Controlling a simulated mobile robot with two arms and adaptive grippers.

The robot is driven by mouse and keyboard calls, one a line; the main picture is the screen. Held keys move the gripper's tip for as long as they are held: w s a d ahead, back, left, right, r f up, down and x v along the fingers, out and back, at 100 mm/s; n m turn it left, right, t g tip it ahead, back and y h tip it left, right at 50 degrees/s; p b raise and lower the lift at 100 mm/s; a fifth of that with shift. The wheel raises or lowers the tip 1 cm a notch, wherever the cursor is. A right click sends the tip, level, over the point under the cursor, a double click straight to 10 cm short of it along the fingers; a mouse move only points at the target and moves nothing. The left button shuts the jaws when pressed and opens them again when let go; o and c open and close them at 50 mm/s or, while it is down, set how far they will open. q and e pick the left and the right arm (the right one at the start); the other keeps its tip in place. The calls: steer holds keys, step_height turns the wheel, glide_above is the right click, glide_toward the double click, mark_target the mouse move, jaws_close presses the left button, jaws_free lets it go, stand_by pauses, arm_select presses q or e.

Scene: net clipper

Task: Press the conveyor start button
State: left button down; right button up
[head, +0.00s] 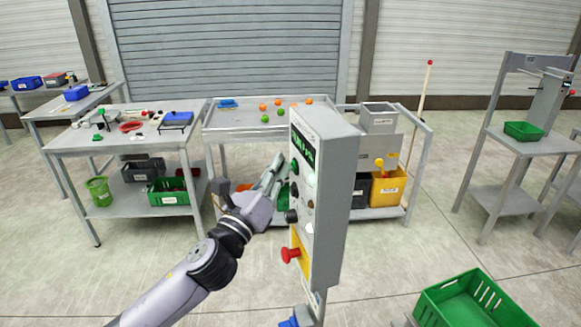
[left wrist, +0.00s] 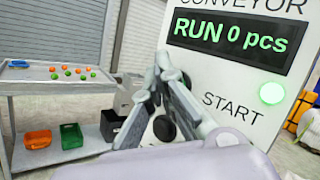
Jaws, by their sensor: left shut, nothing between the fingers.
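The conveyor control box (head: 333,195) stands upright in the middle of the head view, its front turned left. In the left wrist view its display (left wrist: 230,38) reads "RUN 0 pcs".
A red mushroom button (head: 290,254) sticks out low on the box, on a yellow plate. A trolley (head: 230,121) with orange and green balls stands behind. A green crate (head: 470,302) is at the lower right. Open floor lies left of my arm.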

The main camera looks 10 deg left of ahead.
arm_select(q)
steer(key=shift+s+a, duration=0.4)
steer(key=shift+a, duration=0.25)
steer(key=shift+a, duration=0.1)
steer(key=s+a, duration=0.1)
steer(key=a, duration=0.1)
steer(key=s+a, duration=0.1)
steer(key=a, duration=0.1)
steer(key=shift+s, duration=0.2)
steer(key=shift+f, duration=0.1)
stand_by(0.4)
